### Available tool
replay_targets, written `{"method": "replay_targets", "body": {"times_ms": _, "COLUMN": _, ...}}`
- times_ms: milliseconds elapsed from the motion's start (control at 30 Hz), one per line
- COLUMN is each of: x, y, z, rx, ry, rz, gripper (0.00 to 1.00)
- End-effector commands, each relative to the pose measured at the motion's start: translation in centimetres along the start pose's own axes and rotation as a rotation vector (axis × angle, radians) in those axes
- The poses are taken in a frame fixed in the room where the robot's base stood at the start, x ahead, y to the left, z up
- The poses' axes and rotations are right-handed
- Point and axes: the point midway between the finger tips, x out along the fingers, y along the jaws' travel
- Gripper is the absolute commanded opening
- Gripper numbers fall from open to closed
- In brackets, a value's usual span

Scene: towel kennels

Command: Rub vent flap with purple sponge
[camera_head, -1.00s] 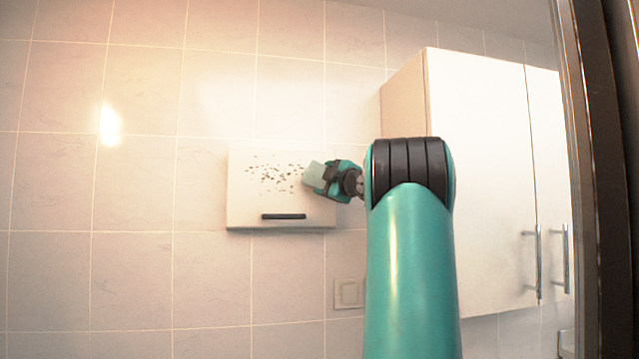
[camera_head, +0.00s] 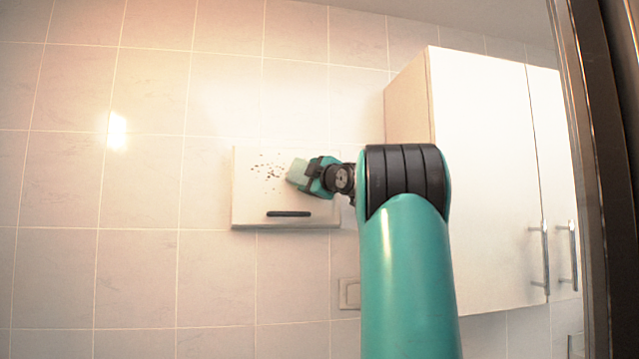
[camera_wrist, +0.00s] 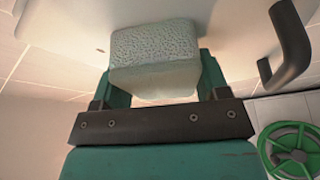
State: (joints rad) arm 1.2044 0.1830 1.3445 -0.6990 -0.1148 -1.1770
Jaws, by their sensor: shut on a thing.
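The vent flap (camera_head: 250,205) is a white panel on the tiled wall, with a dark bar handle (camera_head: 289,214) along its lower part. Dark specks (camera_head: 268,168) show on its upper left area. My gripper (camera_head: 308,176) is shut on a sponge (camera_head: 297,171) at the flap's right half. The sponge looks pale grey-green, not purple. In the wrist view the porous sponge (camera_wrist: 153,45) sits between the fingers, against or very near the white flap (camera_wrist: 85,25); exact contact cannot be told. The handle (camera_wrist: 290,45) is to its right there.
A white wall cabinet (camera_head: 480,170) with bar handles stands to the right of my arm. A wall switch (camera_head: 349,293) is below the flap. A green wheel (camera_wrist: 292,150) shows at lower right in the wrist view. The tiled wall at left is clear.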

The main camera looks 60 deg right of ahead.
Motion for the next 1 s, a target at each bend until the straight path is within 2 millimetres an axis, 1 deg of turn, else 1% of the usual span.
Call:
{"method": "replay_targets", "body": {"times_ms": 33, "x": 0.2, "y": -0.5, "z": -0.5, "rx": 0.001, "ry": 0.006, "rz": -0.003, "gripper": 0.49}}
{"method": "replay_targets", "body": {"times_ms": 100, "x": 0.4, "y": -0.6, "z": -0.9, "rx": 0.001, "ry": 0.006, "rz": -0.003, "gripper": 0.49}}
{"method": "replay_targets", "body": {"times_ms": 367, "x": 0.7, "y": -0.9, "z": -1.6, "rx": 0.002, "ry": 0.007, "rz": -0.004, "gripper": 0.49}}
{"method": "replay_targets", "body": {"times_ms": 633, "x": 1.4, "y": -1.9, "z": -3.5, "rx": 0.002, "ry": 0.008, "rz": -0.004, "gripper": 0.49}}
{"method": "replay_targets", "body": {"times_ms": 867, "x": 1.6, "y": -2.1, "z": -4.3, "rx": 0.001, "ry": 0.004, "rz": -0.003, "gripper": 0.49}}
{"method": "replay_targets", "body": {"times_ms": 1000, "x": 2.0, "y": -2.6, "z": -5.4, "rx": 0.001, "ry": 0.005, "rz": -0.002, "gripper": 0.49}}
